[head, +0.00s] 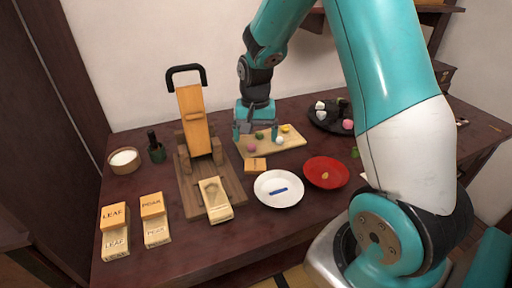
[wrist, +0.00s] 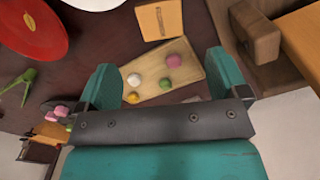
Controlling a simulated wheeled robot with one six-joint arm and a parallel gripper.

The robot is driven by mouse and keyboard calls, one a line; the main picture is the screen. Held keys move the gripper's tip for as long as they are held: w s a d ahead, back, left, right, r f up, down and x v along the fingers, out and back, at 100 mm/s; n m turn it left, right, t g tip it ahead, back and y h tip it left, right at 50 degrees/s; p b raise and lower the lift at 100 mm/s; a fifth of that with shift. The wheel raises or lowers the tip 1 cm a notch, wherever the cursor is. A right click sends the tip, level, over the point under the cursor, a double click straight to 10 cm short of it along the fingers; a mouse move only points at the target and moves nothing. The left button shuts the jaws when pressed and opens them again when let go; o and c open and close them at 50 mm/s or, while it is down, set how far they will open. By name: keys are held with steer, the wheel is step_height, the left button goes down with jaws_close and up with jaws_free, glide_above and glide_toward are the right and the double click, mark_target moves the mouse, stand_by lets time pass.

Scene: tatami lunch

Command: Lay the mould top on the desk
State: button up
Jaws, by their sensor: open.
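The mould top (head: 256,164), a small orange-tan wooden block, lies flat on the dark desk (head: 185,255) just in front of the sweets board. It also shows at the top of the wrist view (wrist: 160,19), beside the board's corner; whether they touch I cannot tell. My gripper (head: 257,132) is open and empty, above the sweets board and behind the mould top. In the wrist view its two teal fingers (wrist: 165,80) stand wide apart with nothing held. A pale mould base (head: 215,205) with a hollow lies at the front of the wooden press.
The press (head: 194,120) with its raised lever stands left of my gripper. The sweets board (head: 292,146) holds several coloured balls. A white plate (head: 290,198) with a blue stick and a red plate (head: 338,165) lie in front.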

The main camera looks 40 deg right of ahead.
steer(key=s+a+r+n+y, duration=0.2)
steer(key=s+a+r+n, duration=0.4)
steer(key=a+r, duration=0.45)
steer(key=s+a+r+n+y, duration=0.1)
steer(key=s+a+r+n, duration=0.1)
steer(key=s+a+n, duration=0.2)
steer(key=s+a+r+n+y, duration=0.1)
steer(key=s+a+n, duration=0.4)
steer(key=s, duration=0.7)
steer(key=a+r, duration=0.1)
steer(key=a, duration=0.1)
steer(key=shift+a+r, duration=0.15)
steer(key=shift+a, duration=0.2)
